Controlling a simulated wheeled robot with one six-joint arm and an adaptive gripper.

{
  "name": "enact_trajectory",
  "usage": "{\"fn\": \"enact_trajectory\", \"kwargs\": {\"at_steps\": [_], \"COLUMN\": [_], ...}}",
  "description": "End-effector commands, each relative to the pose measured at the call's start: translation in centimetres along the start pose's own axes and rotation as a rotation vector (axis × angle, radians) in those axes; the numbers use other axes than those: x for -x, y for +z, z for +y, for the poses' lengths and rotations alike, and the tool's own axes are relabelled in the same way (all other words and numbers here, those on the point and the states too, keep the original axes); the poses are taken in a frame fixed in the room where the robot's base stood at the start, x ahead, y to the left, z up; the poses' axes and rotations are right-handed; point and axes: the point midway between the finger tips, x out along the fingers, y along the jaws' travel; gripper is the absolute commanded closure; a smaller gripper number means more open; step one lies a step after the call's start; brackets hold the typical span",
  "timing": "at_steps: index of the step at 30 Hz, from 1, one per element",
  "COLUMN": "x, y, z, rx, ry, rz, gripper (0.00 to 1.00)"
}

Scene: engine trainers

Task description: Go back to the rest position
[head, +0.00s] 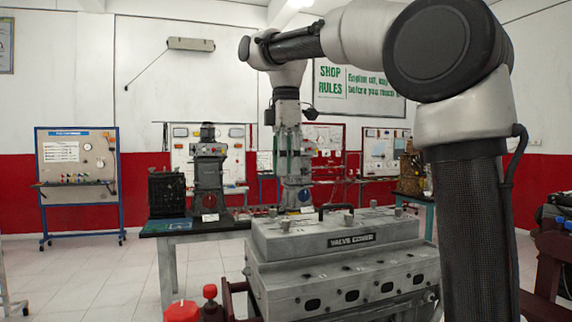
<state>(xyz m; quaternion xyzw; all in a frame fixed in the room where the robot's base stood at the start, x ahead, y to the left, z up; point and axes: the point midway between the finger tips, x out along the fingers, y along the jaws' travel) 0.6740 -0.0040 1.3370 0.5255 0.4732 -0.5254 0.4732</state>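My arm rises at the right of the head view and reaches over to the left, with its wrist bent downward. My gripper (287,148) hangs pointing down above the back left part of the grey valve cover (300,240). Its fingers blend with the grey equipment behind them, so I cannot tell whether they are open or shut. I see no object clearly held in it. The valve cover, with a label, a black handle (336,207) and several knobs on top, sits on the engine block (340,285).
A red cap or knob (182,311) shows at the front left. Behind it, a dark table (170,229) carries a grey machine (208,175) and a black finned unit (166,193). A wheeled trainer board (77,165) stands at left. Tiled floor (90,275) is open at left.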

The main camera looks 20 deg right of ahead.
Motion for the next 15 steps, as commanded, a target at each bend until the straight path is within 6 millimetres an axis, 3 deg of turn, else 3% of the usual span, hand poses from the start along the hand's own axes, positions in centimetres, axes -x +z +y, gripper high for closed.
{"fn": "enact_trajectory", "kwargs": {"at_steps": [15], "x": [-0.04], "y": [0.52], "z": [-0.35], "rx": [-0.028], "ry": [0.007], "rz": [0.004], "gripper": [0.62]}}
